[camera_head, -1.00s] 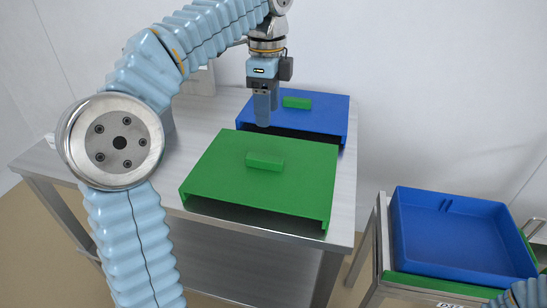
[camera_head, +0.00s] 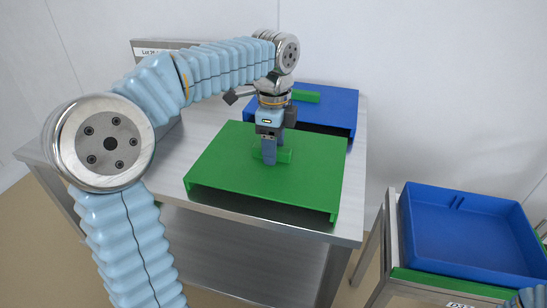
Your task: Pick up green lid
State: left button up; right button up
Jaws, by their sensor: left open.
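The green lid (camera_head: 222,165) lies on the steel table, with a raised green handle (camera_head: 287,156) on its top. My left gripper (camera_head: 269,160) points down over the lid, right at the handle. Its fingers cover part of the handle, and I cannot tell whether they touch it. The left gripper is open and holds nothing that I can see. My right gripper is not in view; only a bit of my right arm shows at the lower right corner.
A blue lid (camera_head: 335,107) with a green handle (camera_head: 306,96) lies behind the green lid. A blue tray (camera_head: 462,235) sits on a steel stand at the right, beyond a gap. The steel table (camera_head: 353,205) has free room at its left.

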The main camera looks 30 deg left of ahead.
pick_arm(q)
jog(key=shift+c, duration=0.4)
grip_shut()
jog(key=shift+r, duration=0.1)
